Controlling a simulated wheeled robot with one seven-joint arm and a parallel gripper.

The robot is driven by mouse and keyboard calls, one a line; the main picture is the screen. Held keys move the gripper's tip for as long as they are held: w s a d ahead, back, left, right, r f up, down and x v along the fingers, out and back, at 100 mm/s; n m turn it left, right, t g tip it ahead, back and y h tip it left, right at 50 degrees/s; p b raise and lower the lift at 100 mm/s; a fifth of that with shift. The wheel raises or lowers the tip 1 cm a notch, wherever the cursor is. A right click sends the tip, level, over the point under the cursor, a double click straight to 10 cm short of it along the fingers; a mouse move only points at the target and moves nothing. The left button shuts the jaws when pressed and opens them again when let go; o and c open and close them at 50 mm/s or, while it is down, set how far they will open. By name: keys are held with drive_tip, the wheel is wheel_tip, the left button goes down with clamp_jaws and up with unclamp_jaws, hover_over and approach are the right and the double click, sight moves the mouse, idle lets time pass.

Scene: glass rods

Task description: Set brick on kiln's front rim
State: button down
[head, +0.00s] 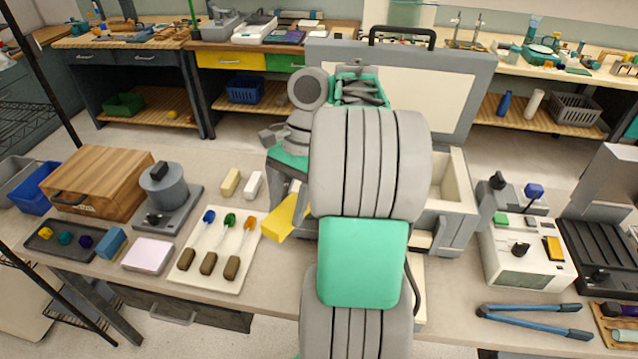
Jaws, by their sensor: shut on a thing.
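The kiln (469,212) is a grey box with a cream lining, standing behind my arm. Its lid (455,95) is raised, with a dark handle on top. My arm hides most of the kiln's opening and its front rim. My gripper (294,192) points down at the kiln's left side, partly hidden by the arm. It is shut on a yellow block (284,220), which appears to be the brick. The block is tilted in the picture; I cannot tell whether it touches anything.
A pale board (190,279) with several glass rods lies at left, near a grey round device (164,190) and a wooden box (100,180). A control box (525,255) and blue-handled tongs (535,312) are at right.

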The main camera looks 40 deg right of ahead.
drive_tip(key=s+d+r+m+t+h+p, duration=0.2)
drive_tip(key=s+d+r+m+t+p, duration=0.3)
drive_tip(key=s+r+m+p, duration=0.5)
drive_tip(key=w+d+f+m+b, duration=0.1)
drive_tip(key=w+d+f+b, duration=0.1)
drive_tip(key=w+f, duration=0.1)
drive_tip(key=w+d+f+m+b, duration=0.1)
drive_tip(key=w+d+f+b, duration=0.1)
drive_tip(key=w, duration=0.3)
drive_tip(key=w+d+f+m+b, duration=0.1)
drive_tip(key=w+d+f+b, duration=0.1)
drive_tip(key=w, duration=0.3)
drive_tip(key=shift+d+f+b, duration=0.3)
drive_tip(key=shift+d+f, duration=0.5)
drive_tip(key=shift+f, duration=0.1)
wheel_tip(320, 180, down, 3)
drive_tip(key=shift+w+r, duration=0.1)
drive_tip(key=shift+r, duration=0.05)
drive_tip(key=shift+f, duration=0.25)
drive_tip(key=c, duration=0.7)
unclamp_jaws()
